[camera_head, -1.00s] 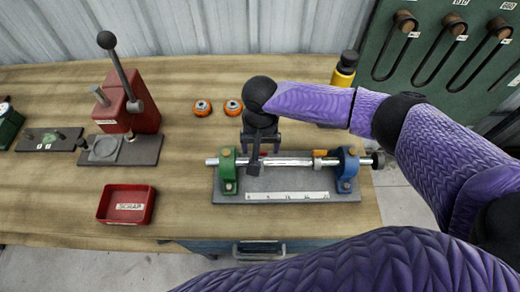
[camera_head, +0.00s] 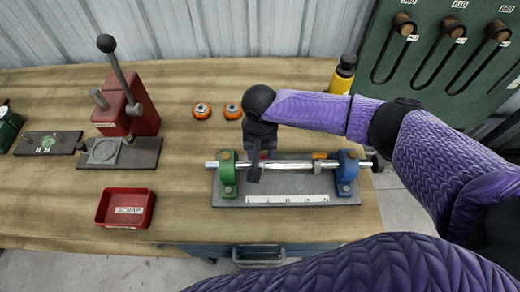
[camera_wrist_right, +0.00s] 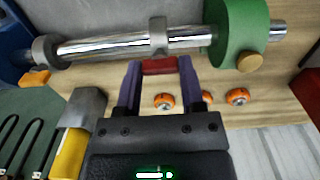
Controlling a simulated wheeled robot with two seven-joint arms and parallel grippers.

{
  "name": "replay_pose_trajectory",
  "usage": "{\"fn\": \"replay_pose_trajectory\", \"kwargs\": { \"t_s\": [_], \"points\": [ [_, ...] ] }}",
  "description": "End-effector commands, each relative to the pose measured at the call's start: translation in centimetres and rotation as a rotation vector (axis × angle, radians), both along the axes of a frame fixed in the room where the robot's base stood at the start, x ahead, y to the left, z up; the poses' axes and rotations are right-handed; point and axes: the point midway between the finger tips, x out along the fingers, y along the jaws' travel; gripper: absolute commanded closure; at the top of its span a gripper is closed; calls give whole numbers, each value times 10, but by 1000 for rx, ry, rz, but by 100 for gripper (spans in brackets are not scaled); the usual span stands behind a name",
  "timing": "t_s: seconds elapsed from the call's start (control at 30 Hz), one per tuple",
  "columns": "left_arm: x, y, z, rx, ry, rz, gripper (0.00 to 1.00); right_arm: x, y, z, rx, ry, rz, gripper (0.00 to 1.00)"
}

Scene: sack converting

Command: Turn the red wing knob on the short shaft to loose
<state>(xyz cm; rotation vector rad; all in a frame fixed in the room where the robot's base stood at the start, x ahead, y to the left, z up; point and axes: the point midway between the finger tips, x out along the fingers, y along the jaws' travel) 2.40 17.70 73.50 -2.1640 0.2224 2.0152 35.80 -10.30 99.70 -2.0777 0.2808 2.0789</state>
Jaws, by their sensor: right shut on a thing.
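A bright metal shaft (camera_head: 290,164) lies across a grey base between a green block (camera_head: 228,173) and a blue block (camera_head: 347,173). The red wing knob (camera_wrist_right: 160,66) sits against a grey collar (camera_wrist_right: 157,35) on the shaft, near the green block. My right gripper (camera_wrist_right: 160,80) is shut on the red wing knob, one finger at each side. In the head view my right gripper (camera_head: 260,150) comes down behind the shaft and mostly hides the knob. An orange wing knob (camera_head: 319,156) is farther right on the shaft. My left gripper is not in view.
A scale strip (camera_head: 287,199) runs along the base's front. Two orange round parts (camera_head: 202,111) and a yellow bottle (camera_head: 343,75) stand behind. A red lever press (camera_head: 132,105) and a red scrap tray (camera_head: 125,208) are at left. Bench between tray and base is clear.

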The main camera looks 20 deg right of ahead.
Motion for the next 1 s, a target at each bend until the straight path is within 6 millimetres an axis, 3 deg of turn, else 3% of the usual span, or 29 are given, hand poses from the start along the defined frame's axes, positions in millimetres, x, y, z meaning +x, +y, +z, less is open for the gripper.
{"fn": "replay_pose_trajectory", "kwargs": {
  "t_s": [0.27, 0.5, 1.0],
  "points": [
    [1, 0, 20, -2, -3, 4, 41, -1, 0, 4, 1, 3, 118, 100],
    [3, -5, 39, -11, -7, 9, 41, -1, 0, 3, 0, 3, 328, 100],
    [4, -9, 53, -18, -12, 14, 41, 0, 0, 1, 1, -1, 804, 100]
  ]
}}
